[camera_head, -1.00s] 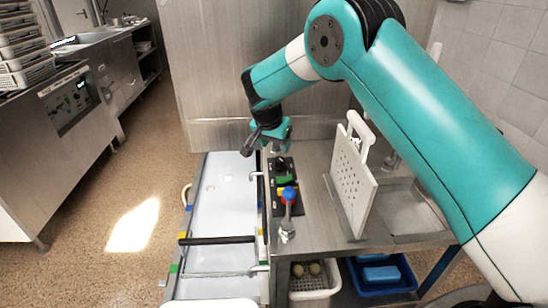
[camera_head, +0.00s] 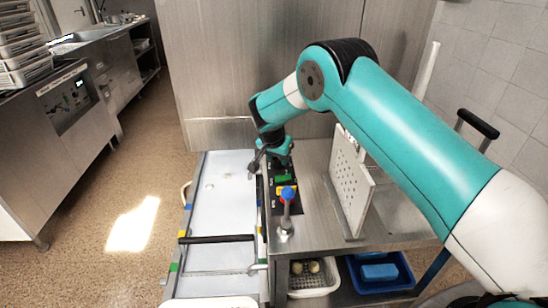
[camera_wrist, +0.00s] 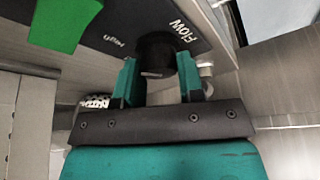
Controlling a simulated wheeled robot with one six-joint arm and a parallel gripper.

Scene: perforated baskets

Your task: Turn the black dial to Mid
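The black dial (camera_wrist: 157,52) is on a dark panel (camera_wrist: 100,30) in the wrist view, beside the labels "Flow" and "High". Its pointer direction is not readable, and no "Mid" label shows. My gripper (camera_wrist: 158,75) has its two teal fingers apart, one on each side of the dial. I cannot tell whether the fingers touch it. In the head view my gripper (camera_head: 275,163) is low over the far end of the panel and hides the dial.
A green button (camera_head: 283,178) is close to my gripper, also seen in the wrist view (camera_wrist: 62,22). A blue-topped lever (camera_head: 287,193) stands nearer. A white perforated board (camera_head: 350,185) stands upright on the right. A white tray surface (camera_head: 225,205) lies left.

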